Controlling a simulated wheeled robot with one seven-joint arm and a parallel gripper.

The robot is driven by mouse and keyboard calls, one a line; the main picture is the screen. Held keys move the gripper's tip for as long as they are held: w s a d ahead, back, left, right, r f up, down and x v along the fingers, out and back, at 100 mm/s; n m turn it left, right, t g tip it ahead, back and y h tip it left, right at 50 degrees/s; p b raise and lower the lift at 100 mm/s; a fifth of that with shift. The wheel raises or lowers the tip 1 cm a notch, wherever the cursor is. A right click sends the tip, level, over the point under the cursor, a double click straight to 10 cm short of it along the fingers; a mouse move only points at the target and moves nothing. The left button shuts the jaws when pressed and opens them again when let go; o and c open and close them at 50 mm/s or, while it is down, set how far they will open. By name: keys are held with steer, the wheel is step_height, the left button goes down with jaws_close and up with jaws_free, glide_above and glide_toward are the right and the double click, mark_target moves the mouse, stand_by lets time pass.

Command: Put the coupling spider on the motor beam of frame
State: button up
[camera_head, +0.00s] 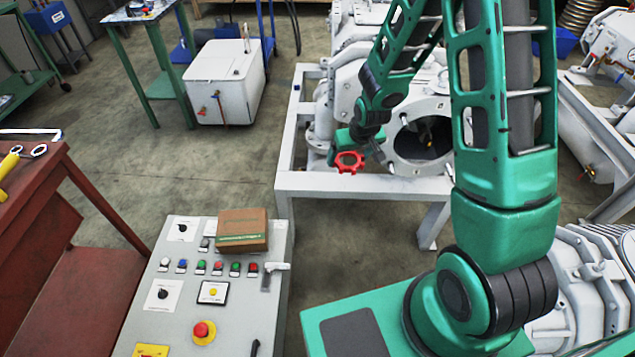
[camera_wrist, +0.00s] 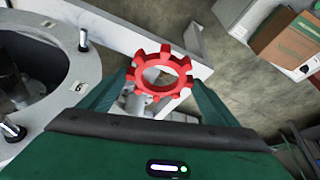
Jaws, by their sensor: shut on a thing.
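The coupling spider (camera_head: 348,162) is a red toothed ring. In the wrist view the spider (camera_wrist: 160,73) sits between the two fingers of my gripper (camera_wrist: 158,92), which is shut on it. In the head view my gripper (camera_head: 345,145) holds it in the air near the front of the white frame (camera_head: 360,185). The frame carries grey pump housings and a large round flange opening (camera_head: 420,135) to the right of my gripper. In the wrist view, a white beam of the frame (camera_wrist: 130,32) runs behind the spider. I cannot tell whether the spider touches the beam.
A grey control panel (camera_head: 190,280) with buttons and a cardboard box (camera_head: 242,230) stands at the front. A red bench (camera_head: 40,200) is at the left. A white tank (camera_head: 225,80) stands behind. Open floor lies left of the frame. Upright studs (camera_wrist: 83,38) stick up around the flange.

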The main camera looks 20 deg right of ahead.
steer(key=w+a+f+n, duration=0.1)
steer(key=w+a+f, duration=0.7)
steer(key=a+f, duration=0.4)
steer(key=w+d+f, duration=0.2)
steer(key=d, duration=0.1)
steer(key=w+d+f, duration=0.2)
steer(key=d+f, duration=0.1)
steer(key=w+d+f, duration=0.2)
steer(key=d, duration=0.1)
steer(key=shift+w+d+f, duration=0.2)
steer(key=shift+d+f, duration=0.05)
steer(key=shift+f, duration=2)
steer(key=o, duration=1)
steer(key=shift+o, duration=0.2)
